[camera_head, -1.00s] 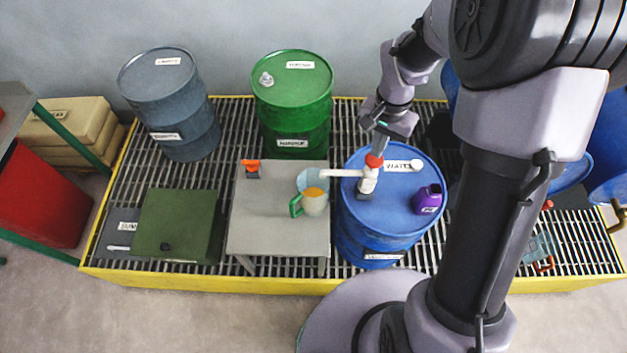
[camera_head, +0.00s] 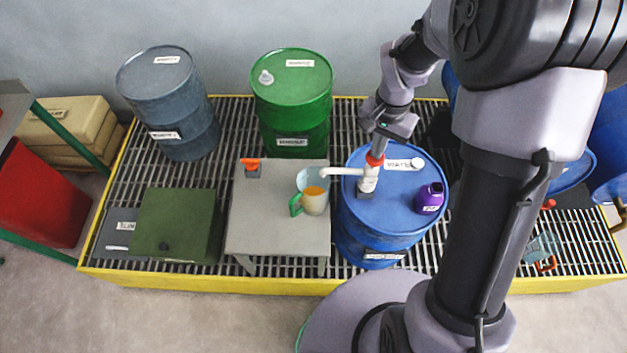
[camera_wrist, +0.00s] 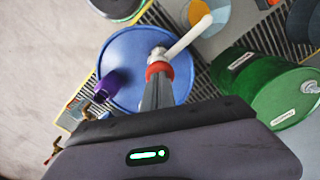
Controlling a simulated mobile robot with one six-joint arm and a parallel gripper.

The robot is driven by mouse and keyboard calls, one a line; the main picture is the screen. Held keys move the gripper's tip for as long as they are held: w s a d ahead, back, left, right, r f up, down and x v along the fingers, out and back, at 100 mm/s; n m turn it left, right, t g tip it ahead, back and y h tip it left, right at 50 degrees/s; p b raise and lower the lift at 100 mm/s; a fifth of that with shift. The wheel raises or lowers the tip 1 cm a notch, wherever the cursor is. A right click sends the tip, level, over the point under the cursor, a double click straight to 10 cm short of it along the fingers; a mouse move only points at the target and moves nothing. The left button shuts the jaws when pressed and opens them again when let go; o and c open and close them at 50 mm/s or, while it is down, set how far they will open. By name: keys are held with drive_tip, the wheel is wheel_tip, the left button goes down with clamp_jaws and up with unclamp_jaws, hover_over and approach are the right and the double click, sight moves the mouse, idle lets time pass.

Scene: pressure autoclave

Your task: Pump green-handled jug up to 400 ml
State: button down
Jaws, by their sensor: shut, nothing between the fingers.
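The green-handled jug (camera_head: 314,199) stands upright on the grey stand, its handle to the left; an orange-tan patch shows on it, and I cannot read its level. The white pump (camera_head: 369,178) with a red collar (camera_head: 375,159) stands on the blue drum (camera_head: 391,213). Its spout (camera_head: 342,171) points left, over or near the jug. My gripper (camera_head: 379,146) is shut, fingers pointing down at the pump's red top. The wrist view shows the shut fingers (camera_wrist: 157,91) at the red collar (camera_wrist: 158,70); I cannot tell whether they touch it.
An orange-handled item (camera_head: 251,167) is on the grey stand (camera_head: 270,235). A green drum (camera_head: 292,100), a grey-blue drum (camera_head: 170,104) and a dark green box (camera_head: 177,225) stand on the grating.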

drive_tip(key=shift+f+b, duration=1.25)
drive_tip(key=shift+f, duration=0.4)
drive_tip(key=shift+r, duration=0.2)
wheel_tip(320, 180, up, 4)
drive_tip(key=p, duration=0.3)
drive_tip(key=shift+r+p, duration=0.25)
drive_tip(key=shift+p, duration=0.1)
drive_tip(key=shift+f, duration=0.2)
drive_tip(key=shift+f+b, duration=2.05)
drive_tip(key=shift+f, duration=0.15)
drive_tip(key=shift+r, duration=0.1)
drive_tip(key=shift+r+p, duration=1.75)
drive_tip(key=shift+r, duration=0.5)
